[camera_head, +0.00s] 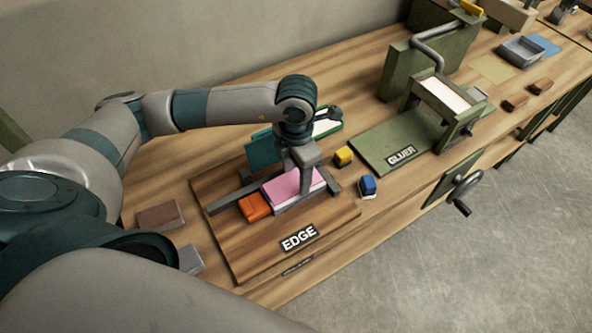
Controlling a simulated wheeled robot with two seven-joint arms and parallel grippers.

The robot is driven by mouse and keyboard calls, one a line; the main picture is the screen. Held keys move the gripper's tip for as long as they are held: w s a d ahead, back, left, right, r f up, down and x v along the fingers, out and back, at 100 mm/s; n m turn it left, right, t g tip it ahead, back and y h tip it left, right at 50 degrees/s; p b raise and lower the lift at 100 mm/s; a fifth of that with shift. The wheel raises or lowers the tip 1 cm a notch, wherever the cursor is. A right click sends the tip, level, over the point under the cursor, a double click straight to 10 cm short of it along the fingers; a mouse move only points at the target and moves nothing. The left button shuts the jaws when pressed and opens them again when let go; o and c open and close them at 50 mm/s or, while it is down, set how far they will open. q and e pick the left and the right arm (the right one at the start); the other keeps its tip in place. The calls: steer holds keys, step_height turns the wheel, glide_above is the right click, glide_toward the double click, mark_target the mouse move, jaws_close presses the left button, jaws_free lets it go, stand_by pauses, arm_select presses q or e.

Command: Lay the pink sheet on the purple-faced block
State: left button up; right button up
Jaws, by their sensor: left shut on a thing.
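My left gripper (300,180) points down over the board marked EDGE (330,222), with its fingers at the pink sheet. It is shut on the pink sheet (284,189). The sheet shows as a flat pink top over a pale stack or block; I cannot tell whether the sheet touches what is under it. A finger hides part of the sheet. No purple face shows clearly, so I cannot tell which block is the purple-faced one. My right gripper is not in view.
An orange block (254,207) sits left of the pink sheet. A yellow block (343,156) and a blue block (367,186) stand to its right. A green GLUER machine (385,146) is further right. A brown block (160,216) lies left of the board.

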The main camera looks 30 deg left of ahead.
arm_select(q)
steer(key=shift+f, duration=0.25)
steer(key=shift+f, duration=0.15)
steer(key=shift+f+b, duration=0.1)
steer(key=shift+b, duration=0.2)
steer(key=o, duration=1)
steer(key=shift+r+p, duration=0.3)
